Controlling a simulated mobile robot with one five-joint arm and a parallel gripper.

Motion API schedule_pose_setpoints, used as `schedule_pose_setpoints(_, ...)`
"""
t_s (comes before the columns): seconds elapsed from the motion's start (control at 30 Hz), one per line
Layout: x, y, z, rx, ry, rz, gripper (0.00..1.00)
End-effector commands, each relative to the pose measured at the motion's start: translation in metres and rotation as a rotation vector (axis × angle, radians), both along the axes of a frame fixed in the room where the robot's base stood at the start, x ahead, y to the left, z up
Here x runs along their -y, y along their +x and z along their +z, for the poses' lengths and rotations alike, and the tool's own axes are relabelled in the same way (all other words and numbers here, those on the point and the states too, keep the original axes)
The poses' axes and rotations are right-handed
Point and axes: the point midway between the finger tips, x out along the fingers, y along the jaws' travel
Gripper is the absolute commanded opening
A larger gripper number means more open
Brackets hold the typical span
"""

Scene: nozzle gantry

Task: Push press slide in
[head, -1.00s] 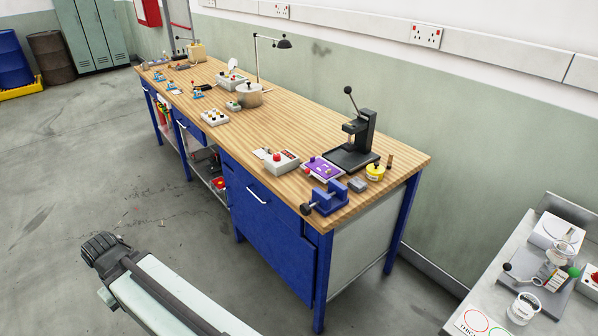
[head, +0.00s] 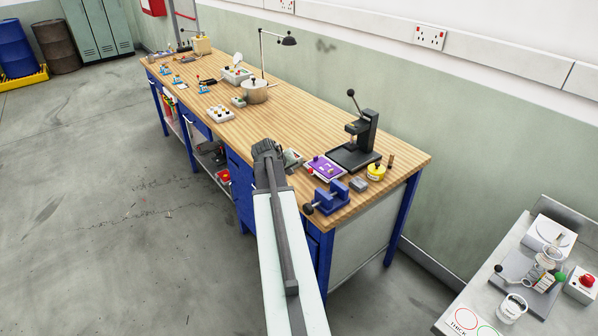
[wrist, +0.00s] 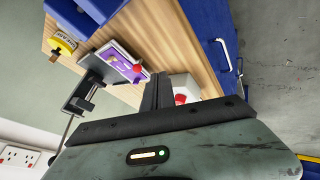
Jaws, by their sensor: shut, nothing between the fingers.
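A black lever press (head: 360,140) stands on the wooden bench near its right end, its lever up and its flat base on the bench top. In the wrist view the press (wrist: 82,95) is left of my fingers. I cannot pick out a separate slide on it or tell how far in one sits. My gripper (head: 267,148) is shut and empty. In the head view it is left of the press and apart from it, over the bench's front edge. Its dark fingers also show in the wrist view (wrist: 158,88).
A purple-topped tray (head: 325,168), blue vise (head: 328,198) and yellow tin (head: 375,171) surround the press's front. A box with a red button (wrist: 186,88) is beside my fingers, partly hidden in the head view. A grey side table (head: 480,285) stands right. Floor at left is clear.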

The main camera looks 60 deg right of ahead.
Motion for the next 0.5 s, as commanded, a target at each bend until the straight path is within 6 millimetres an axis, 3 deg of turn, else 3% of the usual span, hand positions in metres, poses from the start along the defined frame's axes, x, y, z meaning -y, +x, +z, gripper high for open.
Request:
schedule_pose_setpoints(0.03, 0.006, 0.002, -0.013, 0.001, 0.000, -0.001, 0.00)
schedule_pose_setpoints(0.4, 0.058, 0.011, -0.077, 0.000, 0.002, -0.001, 0.00)
schedule_pose_setpoints(0.43, 0.061, 0.011, -0.081, 0.000, 0.001, -0.001, 0.00)
schedule_pose_setpoints(0.5, 0.071, 0.003, -0.067, 0.001, 0.002, -0.003, 0.00)
